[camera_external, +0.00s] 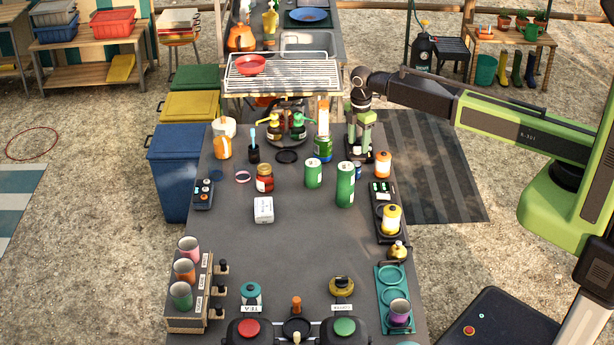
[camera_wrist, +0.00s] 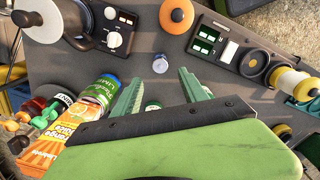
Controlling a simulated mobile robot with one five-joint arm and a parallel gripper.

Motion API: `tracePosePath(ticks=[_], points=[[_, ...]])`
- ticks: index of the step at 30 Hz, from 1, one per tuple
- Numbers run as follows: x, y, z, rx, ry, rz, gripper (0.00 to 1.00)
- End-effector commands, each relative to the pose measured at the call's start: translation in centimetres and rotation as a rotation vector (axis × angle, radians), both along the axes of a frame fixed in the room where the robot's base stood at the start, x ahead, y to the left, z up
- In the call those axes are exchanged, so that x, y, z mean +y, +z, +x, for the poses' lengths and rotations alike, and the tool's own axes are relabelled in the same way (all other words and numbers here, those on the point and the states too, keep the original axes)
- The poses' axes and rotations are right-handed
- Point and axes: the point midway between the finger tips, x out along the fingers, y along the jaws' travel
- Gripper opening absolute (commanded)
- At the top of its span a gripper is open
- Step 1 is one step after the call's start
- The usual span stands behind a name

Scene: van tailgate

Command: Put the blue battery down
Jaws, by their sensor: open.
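The blue battery (camera_external: 358,172) is a small blue cylinder on the grey tabletop, partly hidden behind the tall green can (camera_external: 345,184). In the wrist view its round bluish-grey end (camera_wrist: 160,63) faces the camera, so it seems to stand upright. It lies just past the fingertips, apart from both fingers. My gripper (camera_external: 361,152) points down above the table's right side, behind the battery in the external view. In the wrist view its two green fingers (camera_wrist: 160,80) are spread wide with nothing gripped. How high the fingertips are above the table is hard to tell.
A white cylinder with an orange top (camera_external: 383,163) stands close to the right. A black charger (camera_external: 381,189) with green windows is nearer the front.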

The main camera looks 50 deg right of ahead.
Motion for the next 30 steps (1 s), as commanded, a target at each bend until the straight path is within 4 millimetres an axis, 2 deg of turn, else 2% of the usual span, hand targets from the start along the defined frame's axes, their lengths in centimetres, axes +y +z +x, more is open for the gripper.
tracePosePath(ticks=[1, 5, 8, 11, 15, 19, 23, 30], points=[[0.0, 0.9, 0.0, 0.000, 0.000, 0.000, 0.51], [0.0, 0.8, 0.0, 0.000, -0.001, 0.000, 0.51], [-1.5, 0.7, -1.3, 0.000, -0.085, 0.000, 0.51], [-5.6, 0.7, -4.9, 0.000, -0.354, 0.000, 0.51], [-11.8, 0.7, -11.3, 0.000, -0.859, 0.000, 0.51], [-15.3, 0.7, -15.5, 0.000, -1.220, 0.000, 0.51], [-16.4, 0.7, -16.7, 0.000, -1.366, 0.000, 0.51], [-16.4, 0.7, -16.5, 0.000, -1.375, 0.000, 0.51]])
